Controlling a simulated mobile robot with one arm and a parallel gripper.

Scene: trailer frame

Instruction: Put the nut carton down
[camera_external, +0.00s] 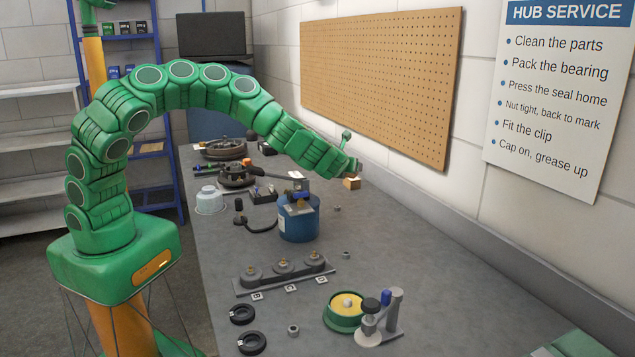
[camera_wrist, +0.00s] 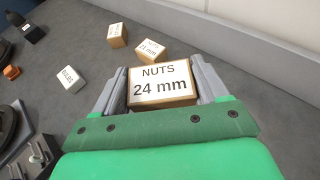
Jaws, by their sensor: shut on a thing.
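The nut carton (camera_wrist: 163,86) is a tan box whose white top reads "NUTS 24 mm". In the wrist view it sits between the two grey jaws of my gripper (camera_wrist: 162,74), which are shut on its sides. In the external view my gripper (camera_external: 352,168) is low over the far part of the grey bench, near the back wall. A small tan box (camera_external: 351,184) shows just below it there; I cannot tell whether it is the held carton. Whether the held carton touches the bench is not clear.
Two tan cartons, one nearer (camera_wrist: 150,50) and one farther (camera_wrist: 117,36), stand beyond the held one. A white-topped box (camera_wrist: 68,78) is to the left. A blue canister (camera_external: 298,222) stands on the bench (camera_external: 400,240). The raised back edge (camera_wrist: 240,35) runs close on the right.

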